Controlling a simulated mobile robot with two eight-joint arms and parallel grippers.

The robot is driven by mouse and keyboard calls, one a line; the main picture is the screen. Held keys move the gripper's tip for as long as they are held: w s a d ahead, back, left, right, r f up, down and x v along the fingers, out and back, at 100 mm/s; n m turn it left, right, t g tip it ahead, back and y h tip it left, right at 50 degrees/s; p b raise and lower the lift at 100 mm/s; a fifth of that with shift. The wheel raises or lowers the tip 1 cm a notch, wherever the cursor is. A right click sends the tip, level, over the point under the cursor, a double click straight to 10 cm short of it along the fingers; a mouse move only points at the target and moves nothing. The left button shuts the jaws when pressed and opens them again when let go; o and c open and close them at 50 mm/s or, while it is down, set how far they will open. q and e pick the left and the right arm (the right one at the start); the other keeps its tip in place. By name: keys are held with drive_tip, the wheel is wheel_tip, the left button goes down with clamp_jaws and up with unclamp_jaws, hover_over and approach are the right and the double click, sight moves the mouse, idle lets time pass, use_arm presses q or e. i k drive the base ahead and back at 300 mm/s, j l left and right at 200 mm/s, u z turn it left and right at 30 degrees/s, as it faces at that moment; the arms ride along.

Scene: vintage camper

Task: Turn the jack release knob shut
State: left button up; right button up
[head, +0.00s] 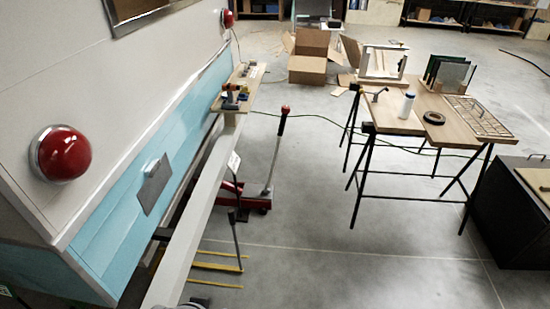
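A red floor jack (256,202) stands low on the concrete floor beside the camper, partly hidden behind the camper's pale beam. Its grey handle (273,165) rises steeply and leans a little right. A red piece (285,112) with a dark part below it tops the handle. I cannot make out a separate release knob or whether it is turned shut. Neither of my grippers is in view.
The camper's blue and cream side (130,205) fills the left, with red round lamps (66,154). A trestle table (397,122) with a bottle and tools stands right, near a black box (512,212). Cardboard boxes (307,66) lie behind.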

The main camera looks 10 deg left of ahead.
sight(285, 109)
drive_tip(key=i, duration=1.1)
drive_tip(key=i+l, duration=0.1)
drive_tip(key=i, duration=2.1)
drive_tip(key=u, duration=0.05)
